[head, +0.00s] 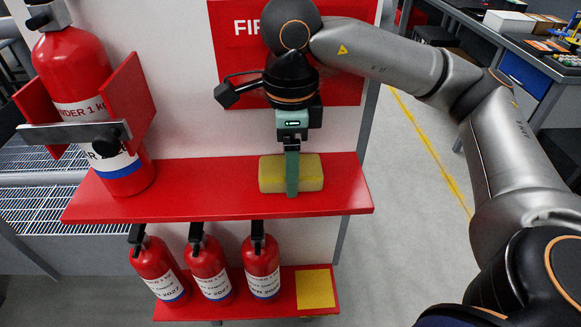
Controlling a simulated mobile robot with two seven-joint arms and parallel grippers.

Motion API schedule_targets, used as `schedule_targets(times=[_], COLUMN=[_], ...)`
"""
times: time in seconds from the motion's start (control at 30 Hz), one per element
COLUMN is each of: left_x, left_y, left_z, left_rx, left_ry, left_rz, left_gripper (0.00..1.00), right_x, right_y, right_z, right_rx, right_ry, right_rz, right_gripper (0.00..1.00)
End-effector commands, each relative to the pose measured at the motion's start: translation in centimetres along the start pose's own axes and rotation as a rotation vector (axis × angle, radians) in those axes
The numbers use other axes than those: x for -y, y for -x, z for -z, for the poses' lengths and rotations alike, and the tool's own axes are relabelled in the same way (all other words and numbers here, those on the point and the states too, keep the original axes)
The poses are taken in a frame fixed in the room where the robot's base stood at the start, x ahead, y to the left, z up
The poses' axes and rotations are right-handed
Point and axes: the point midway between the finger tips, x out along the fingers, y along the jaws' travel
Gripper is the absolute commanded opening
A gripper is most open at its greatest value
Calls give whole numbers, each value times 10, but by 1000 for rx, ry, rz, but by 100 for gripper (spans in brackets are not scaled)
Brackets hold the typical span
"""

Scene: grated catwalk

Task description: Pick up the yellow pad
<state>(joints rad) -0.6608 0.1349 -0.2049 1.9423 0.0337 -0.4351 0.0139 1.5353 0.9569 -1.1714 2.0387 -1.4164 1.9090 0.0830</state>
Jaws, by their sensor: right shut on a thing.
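The yellow pad (311,173) is a thick block lying on the upper red shelf (220,200), right of its middle. My right gripper (292,180) comes down from above and is shut on the yellow pad. One green finger shows across the pad's front face; the other finger is hidden behind it. The pad looks to be at the shelf's surface, and I cannot tell whether it is lifted clear. My left gripper is not in view.
A large fire extinguisher (75,65) in a red bracket stands at the upper shelf's left end. Three small extinguishers (207,270) stand on a lower red shelf, with a flat yellow square (315,289) beside them. A red sign (235,60) is behind my arm. A workbench (525,75) is at right.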

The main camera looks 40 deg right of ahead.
Motion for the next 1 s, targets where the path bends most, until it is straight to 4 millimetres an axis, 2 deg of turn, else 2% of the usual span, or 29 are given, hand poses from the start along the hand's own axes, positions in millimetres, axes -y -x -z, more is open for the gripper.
schedule_targets(times=[0.17, 0.37, 0.47, 0.63, 0.8, 1.0], left_x=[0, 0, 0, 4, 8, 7], left_y=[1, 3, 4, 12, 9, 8], left_z=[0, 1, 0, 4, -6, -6], left_rx=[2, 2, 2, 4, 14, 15], left_ry=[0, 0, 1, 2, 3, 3], left_rz=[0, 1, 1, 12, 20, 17], left_gripper=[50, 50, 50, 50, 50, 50], right_x=[0, -1, -18, -51, -93, -124], right_y=[8, 36, 55, 98, 110, 124], right_z=[0, -1, -6, -12, -22, -29], right_rx=[1, 4, 4, 2, 1, 1], right_ry=[0, 2, 7, 6, 9, 3], right_rz=[1, 3, 6, 9, 5, 2], right_gripper=[20, 20, 20, 20, 20, 20])
